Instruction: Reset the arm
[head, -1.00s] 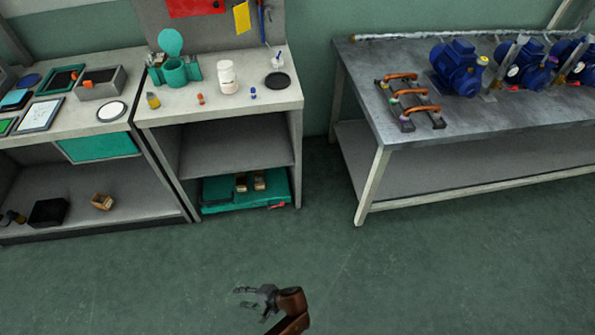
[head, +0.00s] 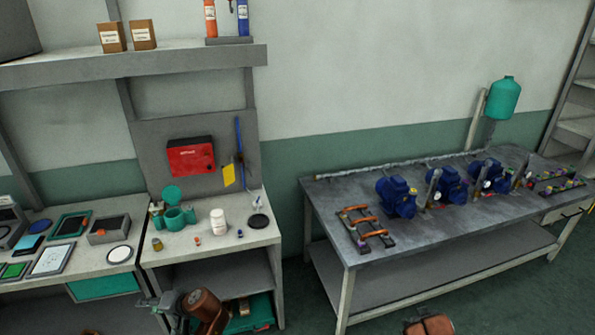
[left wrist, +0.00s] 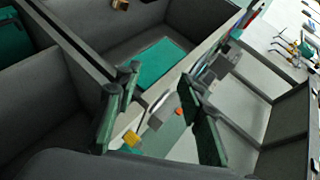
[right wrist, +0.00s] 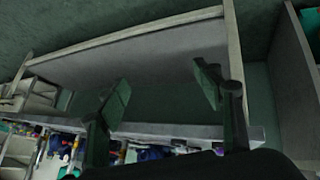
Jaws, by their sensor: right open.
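My left gripper (head: 160,302) shows at the bottom left of the head view, in front of the workbench (head: 200,256) with the teal pots. In the left wrist view my left gripper (left wrist: 162,118) has its two fingers wide apart, with nothing between them. My right gripper (right wrist: 160,95) is open and empty in the right wrist view, with a table and its lower shelf beyond it. In the head view only a brown link of my right arm (head: 430,325) shows at the bottom edge; its gripper is out of that frame.
A metal table (head: 385,262) at right bears several blue pumps (head: 397,197) and a rack with orange handles (head: 365,226). The workbench holds a white jar (head: 218,222) and a teal pot (head: 175,218). A red box (head: 191,157) hangs above. Floor shows between bench and table.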

